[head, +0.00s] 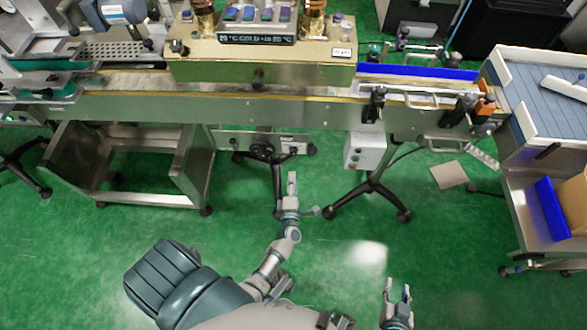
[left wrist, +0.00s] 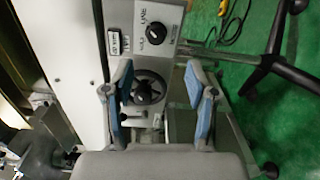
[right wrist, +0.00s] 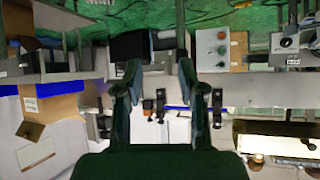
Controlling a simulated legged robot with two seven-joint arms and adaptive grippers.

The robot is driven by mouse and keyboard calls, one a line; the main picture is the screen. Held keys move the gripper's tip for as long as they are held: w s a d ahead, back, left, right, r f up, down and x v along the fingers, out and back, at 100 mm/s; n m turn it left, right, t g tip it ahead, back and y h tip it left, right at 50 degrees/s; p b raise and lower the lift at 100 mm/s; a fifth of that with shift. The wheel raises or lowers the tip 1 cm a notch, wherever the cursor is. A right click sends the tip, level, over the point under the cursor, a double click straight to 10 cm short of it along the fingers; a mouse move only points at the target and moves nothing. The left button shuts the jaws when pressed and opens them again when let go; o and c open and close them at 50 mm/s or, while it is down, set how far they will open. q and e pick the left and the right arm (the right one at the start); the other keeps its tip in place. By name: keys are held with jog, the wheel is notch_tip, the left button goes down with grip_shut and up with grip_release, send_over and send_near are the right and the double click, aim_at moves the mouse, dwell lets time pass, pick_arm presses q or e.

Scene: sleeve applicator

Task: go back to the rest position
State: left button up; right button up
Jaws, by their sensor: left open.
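My left gripper (head: 292,180) reaches forward over the green floor, below the conveyor's middle. In the left wrist view its two blue-padded fingers (left wrist: 163,105) stand apart with nothing between them. A dial panel and a black handwheel (left wrist: 150,87) show beyond them. My right gripper (head: 397,290) is at the lower right of the head view, above bare floor. Its fingers are apart and empty, which also shows in the right wrist view (right wrist: 160,85). Neither gripper appears to touch anything.
A long conveyor (head: 220,108) with a gold-coloured machine (head: 260,62) crosses ahead. A grey control box (head: 365,151) and black stand legs (head: 372,190) are under it. A steel frame (head: 125,190) stands left, a cart (head: 525,205) right. Floor nearer me is clear.

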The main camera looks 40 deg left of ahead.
pick_arm(q)
jog(key=shift+v, duration=0.75)
